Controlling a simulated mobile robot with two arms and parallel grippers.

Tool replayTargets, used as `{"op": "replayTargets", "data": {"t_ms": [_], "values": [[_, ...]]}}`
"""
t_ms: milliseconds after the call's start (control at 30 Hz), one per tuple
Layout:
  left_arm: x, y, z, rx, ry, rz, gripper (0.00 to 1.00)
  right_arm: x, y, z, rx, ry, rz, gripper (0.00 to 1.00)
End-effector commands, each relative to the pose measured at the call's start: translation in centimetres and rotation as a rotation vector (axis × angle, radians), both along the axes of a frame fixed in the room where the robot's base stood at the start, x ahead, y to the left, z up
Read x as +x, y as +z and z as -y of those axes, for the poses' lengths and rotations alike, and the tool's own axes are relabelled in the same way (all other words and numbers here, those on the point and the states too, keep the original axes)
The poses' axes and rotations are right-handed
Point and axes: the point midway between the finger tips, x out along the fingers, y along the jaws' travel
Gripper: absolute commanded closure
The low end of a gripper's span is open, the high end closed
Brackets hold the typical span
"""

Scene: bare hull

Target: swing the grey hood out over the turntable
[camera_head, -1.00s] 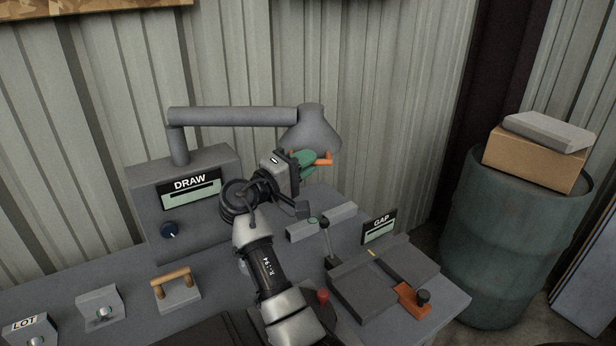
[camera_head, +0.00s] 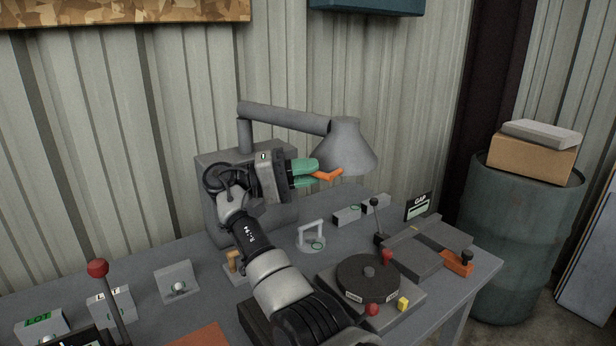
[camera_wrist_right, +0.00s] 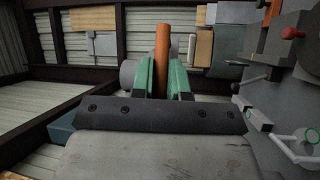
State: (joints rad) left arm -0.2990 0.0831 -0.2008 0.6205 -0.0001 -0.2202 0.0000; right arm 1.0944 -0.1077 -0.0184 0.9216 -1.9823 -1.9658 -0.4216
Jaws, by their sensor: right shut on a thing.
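The grey hood (camera_head: 345,147) is a cone on the end of a grey arm (camera_head: 285,117), which pivots on a post (camera_head: 245,135) on a grey box. An orange handle (camera_head: 331,175) sticks out from the hood's lower edge. My right gripper (camera_head: 316,173) has green fingers shut on this handle. In the right wrist view the orange handle (camera_wrist_right: 162,60) stands between the green fingers. The turntable (camera_head: 368,277) is a dark disc on a grey base, nearer me than the hood. The hood hangs behind it, nearer the wall. My left gripper is not in view.
The GAP fixture (camera_head: 428,247) with its dark lever stands right of the turntable. A white-handled part (camera_head: 311,236) stands behind the turntable. A red-knobbed lever (camera_head: 98,268) rises at front left. The corrugated wall is behind; a drum (camera_head: 518,245) stands right of the bench.

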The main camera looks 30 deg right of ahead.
Motion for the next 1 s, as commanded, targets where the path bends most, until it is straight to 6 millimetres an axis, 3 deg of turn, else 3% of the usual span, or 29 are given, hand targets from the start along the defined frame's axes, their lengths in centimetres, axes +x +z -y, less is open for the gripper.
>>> {"op": "replayTargets", "data": {"t_ms": [533, 567, 700, 1000], "values": [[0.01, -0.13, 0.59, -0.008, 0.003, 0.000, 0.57, 0.11, 0.15, 0.07, -0.001, -0.024, 0.001, 1.00], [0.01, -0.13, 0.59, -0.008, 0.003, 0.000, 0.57, 0.11, 0.15, 0.07, -0.001, -0.024, 0.001, 0.82], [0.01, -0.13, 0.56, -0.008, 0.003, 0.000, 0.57, 0.11, 0.13, 0.06, -0.001, -0.023, 0.001, 0.61], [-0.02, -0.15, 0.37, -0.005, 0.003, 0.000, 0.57, 0.13, 0.05, 0.07, 0.000, -0.022, 0.001, 0.60]]}}
